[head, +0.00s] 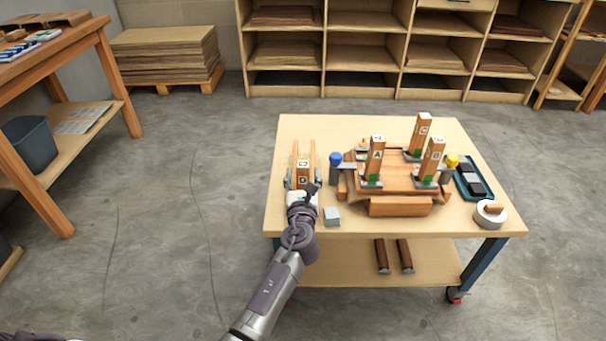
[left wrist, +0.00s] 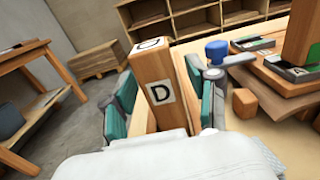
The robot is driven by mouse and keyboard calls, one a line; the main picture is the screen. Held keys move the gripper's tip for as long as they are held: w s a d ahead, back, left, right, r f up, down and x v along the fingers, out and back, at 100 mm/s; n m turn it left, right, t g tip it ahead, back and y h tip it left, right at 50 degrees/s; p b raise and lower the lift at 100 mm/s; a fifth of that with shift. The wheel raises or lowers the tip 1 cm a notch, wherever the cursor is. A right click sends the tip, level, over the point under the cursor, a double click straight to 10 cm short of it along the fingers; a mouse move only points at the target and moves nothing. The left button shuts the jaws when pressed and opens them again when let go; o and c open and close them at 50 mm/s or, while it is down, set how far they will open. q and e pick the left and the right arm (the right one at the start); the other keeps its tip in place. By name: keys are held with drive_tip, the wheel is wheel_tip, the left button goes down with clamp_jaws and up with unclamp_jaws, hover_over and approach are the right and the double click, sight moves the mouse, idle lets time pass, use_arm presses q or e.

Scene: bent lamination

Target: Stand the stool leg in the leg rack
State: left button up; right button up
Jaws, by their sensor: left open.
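The stool leg (head: 302,169) is a wooden block marked D, between two thin wooden uprights that look like the leg rack (head: 312,155) at the table's left side. In the left wrist view the leg (left wrist: 158,92) shows its D face and a marked top end. My left gripper (head: 303,184) is at the leg's near side. In the left wrist view its teal-padded fingers (left wrist: 163,105) are open, one on each side of the leg. The leg's lower end is hidden by the gripper, so I cannot tell how it is seated.
Legs A (head: 375,158), B (head: 430,160) and C (head: 420,135) stand on a wooden assembly (head: 400,205) to the right. A blue-topped clamp (head: 335,160), a grey block (head: 331,216), a tape roll (head: 490,214) and a teal tray (head: 462,188) are nearby. The table's back left is clear.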

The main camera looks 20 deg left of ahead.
use_arm(q)
drive_tip(key=shift+p+v, duration=0.75)
drive_tip(key=shift+v, duration=4.9)
drive_tip(key=s+a+f+n+g+y, duration=0.1)
drive_tip(key=s+a+f+n+g, duration=0.4)
drive_tip(key=n, duration=0.4)
drive_tip(key=s+a+f+n+g, duration=0.2)
drive_tip(key=s+a+n, duration=0.3)
drive_tip(key=s+n, duration=0.25)
drive_tip(key=s+d+f+n+g+h, duration=0.1)
drive_tip(key=s+d+n+g+h, duration=0.1)
drive_tip(key=s+n, duration=0.5)
drive_tip(key=s+d+f+n+g+h, duration=0.2)
drive_tip(key=s+d+n+g+h, duration=0.1)
drive_tip(key=s+n, duration=0.4)
drive_tip(key=s+g+h, duration=0.1)
drive_tip(key=s+g, duration=0.1)
drive_tip(key=shift+s+d+f, duration=0.25)
drive_tip(key=shift+s+d, duration=0.05)
drive_tip(key=shift+d, duration=0.05)
use_arm(e)
drive_tip(key=shift+w+a+f, duration=0.1)
drive_tip(key=shift+w+f, duration=0.05)
drive_tip(key=shift+f, duration=0.05)
drive_tip(key=shift+w, duration=0.1)
